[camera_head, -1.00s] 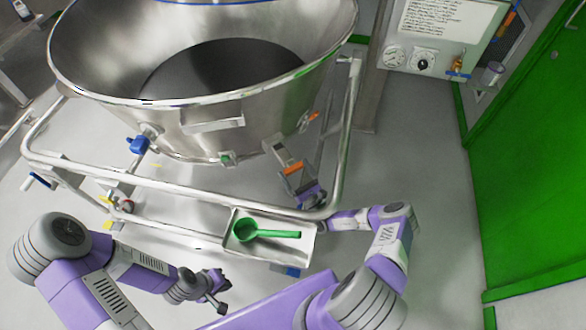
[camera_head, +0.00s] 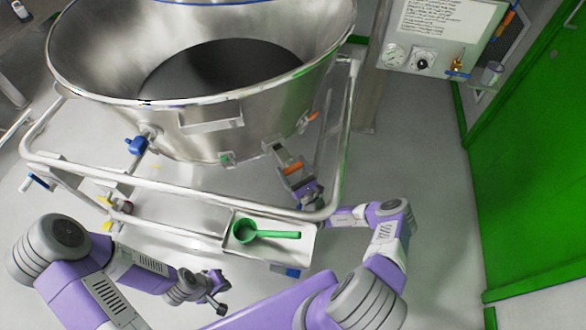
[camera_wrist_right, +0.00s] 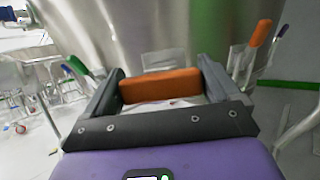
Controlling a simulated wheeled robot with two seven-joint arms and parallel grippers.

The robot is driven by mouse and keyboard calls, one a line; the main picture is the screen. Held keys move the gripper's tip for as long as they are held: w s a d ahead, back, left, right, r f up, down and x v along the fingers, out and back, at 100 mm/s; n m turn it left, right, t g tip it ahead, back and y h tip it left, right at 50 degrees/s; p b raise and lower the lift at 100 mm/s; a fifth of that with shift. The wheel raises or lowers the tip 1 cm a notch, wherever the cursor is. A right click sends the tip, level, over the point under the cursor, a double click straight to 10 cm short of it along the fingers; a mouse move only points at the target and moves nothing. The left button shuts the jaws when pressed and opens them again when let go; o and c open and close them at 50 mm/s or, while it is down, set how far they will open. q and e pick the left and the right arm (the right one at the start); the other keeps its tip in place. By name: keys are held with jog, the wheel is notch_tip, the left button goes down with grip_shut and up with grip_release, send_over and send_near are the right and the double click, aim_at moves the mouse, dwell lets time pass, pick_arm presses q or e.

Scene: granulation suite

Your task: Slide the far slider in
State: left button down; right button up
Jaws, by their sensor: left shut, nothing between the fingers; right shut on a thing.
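A large steel bowl (camera_head: 100,85) stands on a tubular steel frame (camera_head: 150,184). My right gripper (camera_head: 290,160) is under the bowl's front right edge, at a grey fitting. It is shut on an orange grip (camera_wrist_right: 160,86), which lies between its two fingers in the right wrist view. The grip also shows in the head view (camera_head: 293,168). Which slider is the far one I cannot tell by name. My left gripper (camera_head: 218,300) is shut and empty, low in front of the frame, away from the bowl.
A tray (camera_head: 306,240) on the frame holds a green scoop (camera_head: 247,231). A blue handle (camera_head: 137,146) is on the bowl's left, a green fitting (camera_head: 226,158) at its front, and another orange handle (camera_head: 312,117) at its right. A green door (camera_head: 530,170) is at right.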

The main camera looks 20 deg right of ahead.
jog(key=w+a, duration=0.1)
jog(key=w, duration=0.6)
jog(key=shift+w, duration=0.15)
jog(key=shift+r, duration=0.15)
jog(key=o, duration=1.1)
jog(key=shift+o, duration=0.6)
jog(key=shift+w+a, duration=0.1)
jog(key=p+v, duration=0.2)
jog(key=v, duration=0.4)
jog(key=shift+s, duration=0.35)
jog(key=shift+s+f, duration=0.35)
